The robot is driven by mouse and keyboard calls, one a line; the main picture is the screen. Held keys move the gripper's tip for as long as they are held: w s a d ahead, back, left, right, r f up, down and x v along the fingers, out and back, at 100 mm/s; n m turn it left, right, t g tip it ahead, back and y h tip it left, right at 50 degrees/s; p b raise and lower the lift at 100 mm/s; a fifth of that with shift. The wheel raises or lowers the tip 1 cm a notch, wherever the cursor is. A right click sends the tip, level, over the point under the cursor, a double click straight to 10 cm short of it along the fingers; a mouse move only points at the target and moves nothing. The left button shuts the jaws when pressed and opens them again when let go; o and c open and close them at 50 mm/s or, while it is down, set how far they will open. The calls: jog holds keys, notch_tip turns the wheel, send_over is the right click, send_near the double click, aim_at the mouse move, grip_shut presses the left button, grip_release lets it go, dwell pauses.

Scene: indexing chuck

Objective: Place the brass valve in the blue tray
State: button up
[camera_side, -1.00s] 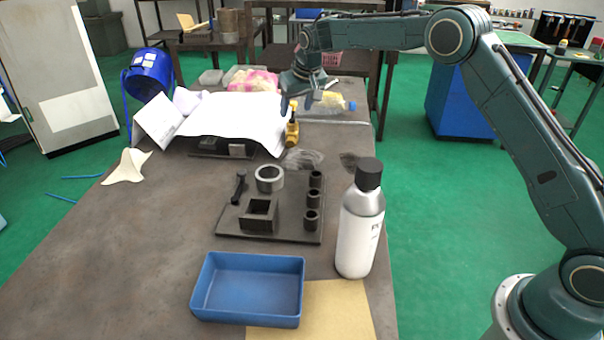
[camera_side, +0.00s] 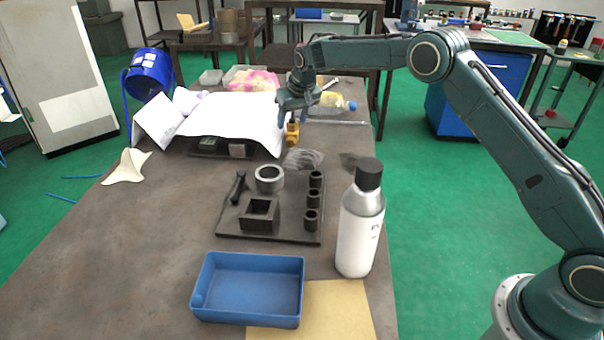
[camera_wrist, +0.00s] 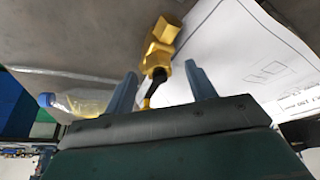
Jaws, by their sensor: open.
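The brass valve (camera_side: 292,133) lies on the table beside the right edge of the white paper. In the wrist view the valve (camera_wrist: 161,48) shows a yellow body with a dark part and lies between and beyond the two fingers. My gripper (camera_side: 290,118) is over the valve, pointing down; in the wrist view its fingers (camera_wrist: 160,88) are apart with nothing clearly held. The blue tray (camera_side: 248,288) stands empty at the front of the table, far from my gripper.
A dark fixture plate (camera_side: 270,226) with a ring, a square block and several small cylinders lies between valve and tray. A white bottle (camera_side: 359,225) stands right of it. A clear bottle with yellow liquid (camera_side: 332,101) lies behind the valve. Paper sheets (camera_side: 232,118) are at left.

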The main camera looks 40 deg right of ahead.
grip_shut()
jog(key=shift+r, duration=0.1)
jog(key=shift+r, duration=0.1)
dwell(0.3)
notch_tip(320, 180, up, 10)
dwell(0.7)
dwell(0.4)
